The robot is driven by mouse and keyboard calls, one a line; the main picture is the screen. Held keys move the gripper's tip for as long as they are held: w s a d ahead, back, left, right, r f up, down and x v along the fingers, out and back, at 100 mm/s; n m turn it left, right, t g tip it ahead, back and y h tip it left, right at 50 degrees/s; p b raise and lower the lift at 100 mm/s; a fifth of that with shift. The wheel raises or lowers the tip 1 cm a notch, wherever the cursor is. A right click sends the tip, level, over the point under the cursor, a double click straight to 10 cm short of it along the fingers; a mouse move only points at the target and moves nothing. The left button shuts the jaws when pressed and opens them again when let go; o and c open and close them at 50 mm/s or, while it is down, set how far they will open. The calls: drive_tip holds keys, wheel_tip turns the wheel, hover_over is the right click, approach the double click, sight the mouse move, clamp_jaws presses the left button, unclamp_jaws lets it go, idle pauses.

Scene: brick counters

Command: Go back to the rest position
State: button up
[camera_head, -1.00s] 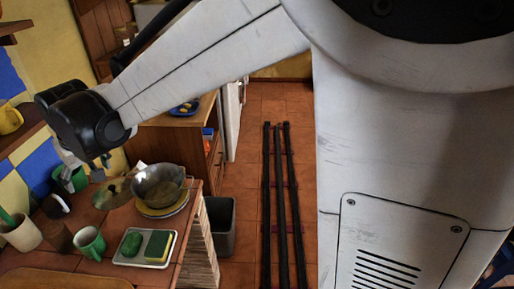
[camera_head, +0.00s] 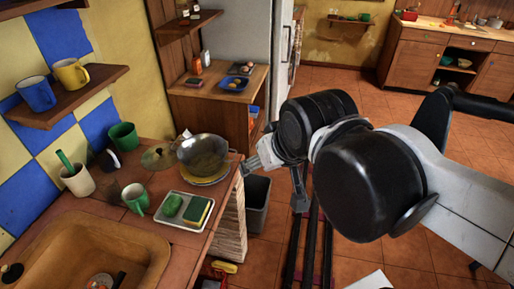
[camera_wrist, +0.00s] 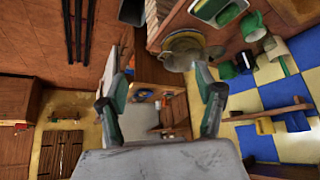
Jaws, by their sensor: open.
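My gripper (camera_head: 274,182) is raised over the floor, just right of the counter's end in the head view. In the wrist view its two fingers stand wide apart (camera_wrist: 161,72) with nothing held between them. The gripper is open and empty. My arm's dark joints and white link reach in from the right in the head view.
The brick counter (camera_head: 118,213) holds a steel bowl (camera_head: 203,152) on plates, a tray (camera_head: 171,213) with a sponge, cups and a sink (camera_head: 75,240). A dark bin (camera_head: 256,203) stands beside it. Black floor rails (camera_head: 309,255) run below my arm. Open tiled floor (camera_head: 350,85) lies beyond.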

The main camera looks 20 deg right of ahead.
drive_tip(key=shift+s+d+f, duration=0.25)
drive_tip(key=shift+s+d, duration=0.05)
drive_tip(key=shift+s, duration=0.15)
drive_tip(key=shift+s+d+f, duration=0.25)
drive_tip(key=shift+s, duration=0.2)
